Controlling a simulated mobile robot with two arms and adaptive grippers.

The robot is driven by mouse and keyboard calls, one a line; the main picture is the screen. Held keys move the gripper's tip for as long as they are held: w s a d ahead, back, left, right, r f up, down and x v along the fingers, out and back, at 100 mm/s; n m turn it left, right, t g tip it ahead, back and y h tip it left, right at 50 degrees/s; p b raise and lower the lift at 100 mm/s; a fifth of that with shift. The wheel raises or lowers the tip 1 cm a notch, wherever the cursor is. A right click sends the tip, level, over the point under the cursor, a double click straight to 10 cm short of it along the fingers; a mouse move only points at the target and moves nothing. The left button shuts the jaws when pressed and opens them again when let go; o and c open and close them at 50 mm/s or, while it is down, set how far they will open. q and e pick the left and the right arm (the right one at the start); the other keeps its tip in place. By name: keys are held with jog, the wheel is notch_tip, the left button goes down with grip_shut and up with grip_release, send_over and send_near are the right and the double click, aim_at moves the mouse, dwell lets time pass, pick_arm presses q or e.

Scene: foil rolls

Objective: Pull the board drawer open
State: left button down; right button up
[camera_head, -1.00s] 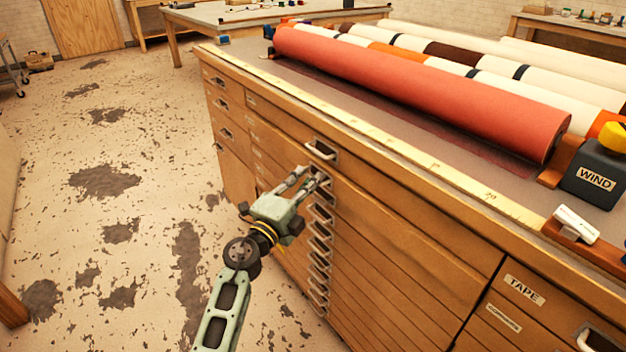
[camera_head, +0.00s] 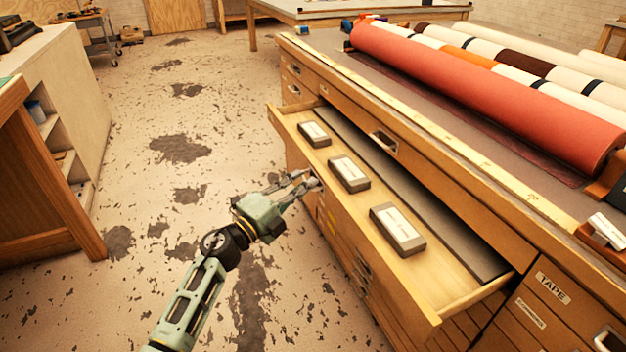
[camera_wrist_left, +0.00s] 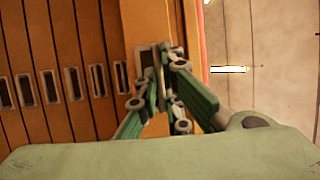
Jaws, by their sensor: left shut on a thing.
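The board drawer (camera_head: 450,297) is a wide, shallow wooden drawer, and it stands pulled out from the cabinet (camera_head: 455,165). Three small dark blocks with pale labels (camera_head: 398,229) and a long grey board (camera_head: 425,205) lie in it. My left gripper (camera_head: 308,184) is at the drawer's front, shut on its handle, which the fingers mostly hide. In the left wrist view the gripper's fingers (camera_wrist_left: 163,75) close on the handle at the wooden front. My right gripper is not in view.
A red roll (camera_head: 480,90) and several pale rolls lie on the cabinet top. Closed drawers, one labelled TAPE (camera_head: 553,288), fill the front. A shelf unit (camera_head: 50,150) stands at the left. The worn floor (camera_head: 180,220) between is clear.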

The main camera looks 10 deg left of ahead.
pick_arm(q)
jog(key=shift+s+a+f, duration=0.1)
jog(key=shift+s, duration=0.1)
jog(key=c, duration=1.9)
grip_release()
jog(key=shift+a, duration=0.15)
jog(key=v, duration=1.1)
jog(key=shift+s+a, duration=0.15)
jog(key=shift+s, duration=0.25)
